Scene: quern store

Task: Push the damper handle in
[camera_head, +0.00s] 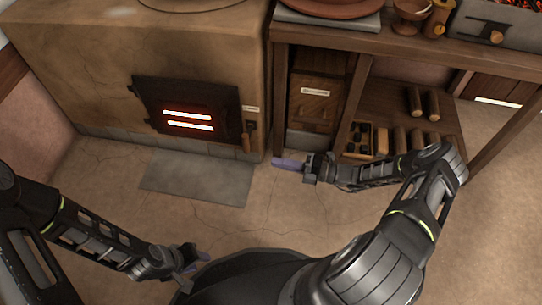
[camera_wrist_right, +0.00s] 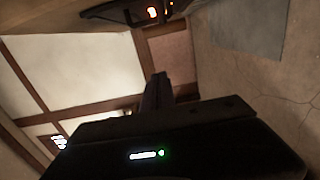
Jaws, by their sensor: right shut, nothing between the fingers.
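The damper handle (camera_head: 246,143) is a small wooden grip hanging below a dark fitting on the stove front, right of the fire door, under a small label. My right gripper (camera_head: 276,162) is shut and empty, a little right of and below the handle in the head view. No contact with the handle is visible. In the right wrist view the shut fingers (camera_wrist_right: 157,92) point up the picture, and I cannot make out the handle there. My left gripper (camera_head: 190,262) is low at the left, away from the stove; its opening is unclear.
The clay stove (camera_head: 90,70) has a dark fire door (camera_head: 190,108) with glowing slots. A grey slab (camera_head: 198,178) lies on the floor before it. A wooden bench (camera_head: 420,45) with shelves stands to the right, close to my right arm. Floor between is clear.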

